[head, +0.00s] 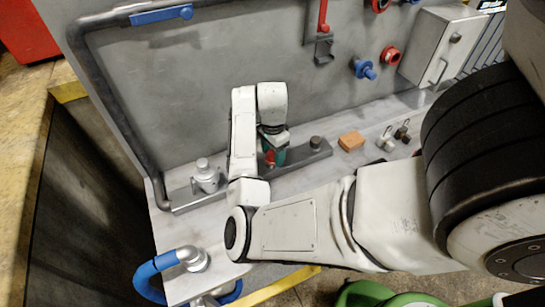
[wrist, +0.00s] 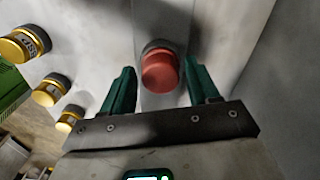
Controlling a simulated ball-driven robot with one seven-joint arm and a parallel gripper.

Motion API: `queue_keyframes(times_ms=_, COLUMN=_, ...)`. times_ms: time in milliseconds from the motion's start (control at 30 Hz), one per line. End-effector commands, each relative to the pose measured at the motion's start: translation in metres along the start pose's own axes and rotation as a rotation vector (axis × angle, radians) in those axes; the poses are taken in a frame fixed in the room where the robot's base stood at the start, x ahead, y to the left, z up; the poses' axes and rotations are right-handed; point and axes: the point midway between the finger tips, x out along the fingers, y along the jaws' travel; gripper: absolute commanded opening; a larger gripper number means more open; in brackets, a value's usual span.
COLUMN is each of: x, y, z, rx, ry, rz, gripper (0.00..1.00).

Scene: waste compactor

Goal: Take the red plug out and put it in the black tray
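The red plug (wrist: 160,72) shows in the wrist view, seated in a dark round collar on a pale surface. My gripper (wrist: 162,82) has its two teal fingers apart, one on each side of the plug, with a narrow gap visible on both sides. In the head view my gripper (head: 273,152) is low over a dark grey strip on the bench, and a small red patch (head: 270,158) beside it is probably the plug, mostly hidden by the gripper. I cannot make out a black tray for certain.
A grey fitting (head: 206,176) stands left of my gripper and a dark knob (head: 316,142) right of it. An orange block (head: 351,140) lies farther right. Several yellow cylinders (wrist: 48,92) show in the wrist view. The grey wall rises close behind my gripper.

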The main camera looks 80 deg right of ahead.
Motion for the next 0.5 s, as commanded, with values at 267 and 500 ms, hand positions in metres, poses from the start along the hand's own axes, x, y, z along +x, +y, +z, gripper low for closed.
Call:
queue_keyframes(times_ms=267, x=-0.0003, y=-0.0004, z=0.0003, rx=0.000, ry=0.000, rz=-0.001, gripper=0.69)
queue_keyframes(times_ms=500, x=-0.0004, y=-0.0005, z=0.0004, rx=0.002, ry=0.000, rz=-0.001, gripper=0.66)
